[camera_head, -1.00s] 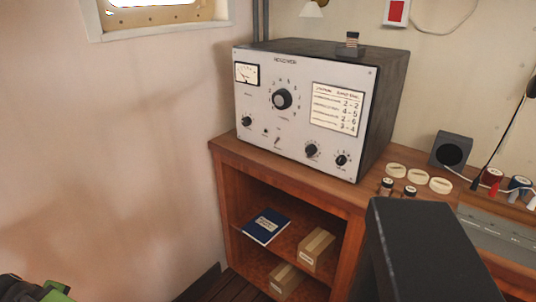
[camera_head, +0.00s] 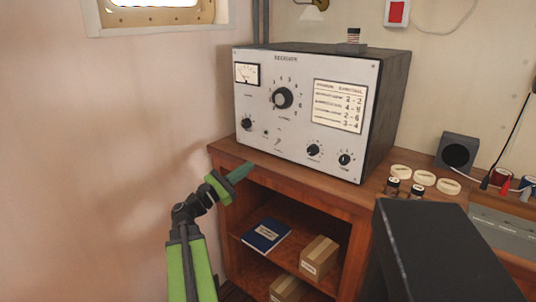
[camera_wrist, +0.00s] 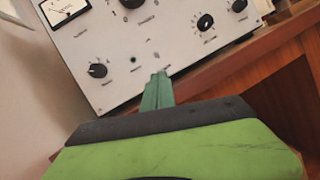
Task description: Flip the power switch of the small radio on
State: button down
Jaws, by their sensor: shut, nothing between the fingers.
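The small radio is a grey-white box labelled as a receiver (camera_head: 300,110), with a meter, several black knobs and a small toggle switch (camera_head: 278,142) low on its front panel. It stands on a wooden cabinet. My gripper (camera_head: 246,167) is green, shut and empty, in front of the cabinet's top edge, below and left of the switch. In the wrist view the shut fingertips (camera_wrist: 160,76) point at the lower part of the receiver's panel (camera_wrist: 110,45).
The wooden cabinet (camera_head: 290,188) has open shelves with a blue book (camera_head: 266,235) and boxes (camera_head: 319,257). Right of the receiver are pale discs (camera_head: 424,178), small jars and a speaker (camera_head: 457,151). A dark block (camera_head: 440,250) fills the front right.

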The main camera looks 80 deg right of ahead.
aim_at(277, 142)
jog(key=p+x, duration=0.3)
jog(key=x, duration=0.7)
jog(key=shift+f, duration=0.1)
